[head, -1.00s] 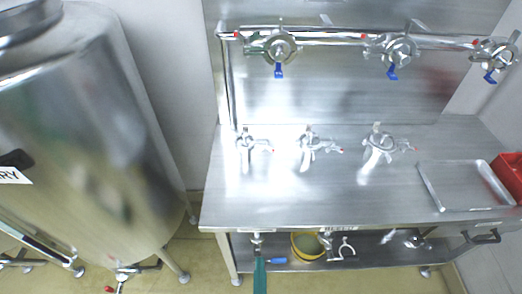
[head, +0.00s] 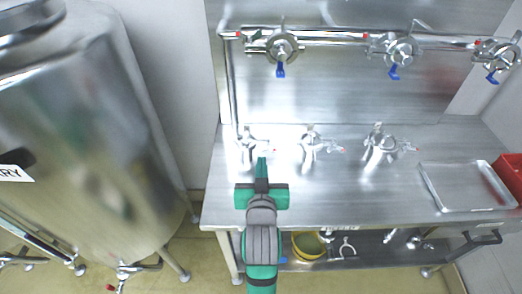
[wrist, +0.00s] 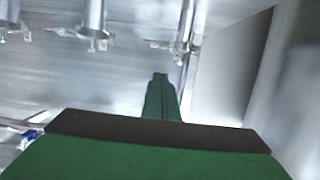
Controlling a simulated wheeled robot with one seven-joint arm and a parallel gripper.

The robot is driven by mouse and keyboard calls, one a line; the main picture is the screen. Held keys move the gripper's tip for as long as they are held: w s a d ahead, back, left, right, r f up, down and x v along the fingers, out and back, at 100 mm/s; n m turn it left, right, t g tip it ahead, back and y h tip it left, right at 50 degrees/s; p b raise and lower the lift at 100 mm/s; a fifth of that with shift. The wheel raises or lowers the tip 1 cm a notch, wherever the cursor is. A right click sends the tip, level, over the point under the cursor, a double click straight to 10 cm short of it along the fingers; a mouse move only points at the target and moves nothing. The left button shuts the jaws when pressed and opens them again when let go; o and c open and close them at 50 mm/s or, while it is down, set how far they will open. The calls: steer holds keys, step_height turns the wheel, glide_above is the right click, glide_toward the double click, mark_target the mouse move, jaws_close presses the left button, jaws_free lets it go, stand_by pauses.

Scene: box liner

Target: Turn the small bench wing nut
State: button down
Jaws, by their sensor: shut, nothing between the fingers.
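Three metal fittings with wing nuts stand in a row on the steel bench (head: 330,185). The left one, the smallest-looking, is the small bench wing nut (head: 249,143), with a red-tipped arm pointing right. My gripper (head: 262,160) is shut and empty, its fingertips just in front of and slightly right of this fitting in the head view. Whether it touches cannot be told. In the wrist view the green fingers (wrist: 160,78) are together, and several metal fittings show along the top, one (wrist: 183,38) close to the fingertips, apart from them in the picture.
The middle (head: 312,143) and right (head: 380,145) bench fittings stand to the right. A pipe with blue-handled valves (head: 400,50) runs above. A steel tray (head: 470,207) and red bin (head: 510,172) lie at right. A large steel tank (head: 90,130) stands at left.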

steer(key=r, duration=0.1)
glide_above(261, 150)
steer(key=f+v, duration=0.1)
steer(key=v, duration=0.2)
steer(key=f, duration=0.3)
steer(key=w+f, duration=0.1)
steer(key=shift+f, duration=0.95)
steer(key=shift+a+f+n+h, duration=0.2)
steer(key=shift+a+n+h, duration=0.15)
steer(key=shift+n, duration=0.35)
steer(key=shift+s+d, duration=0.1)
steer(key=shift+d+f, duration=0.1)
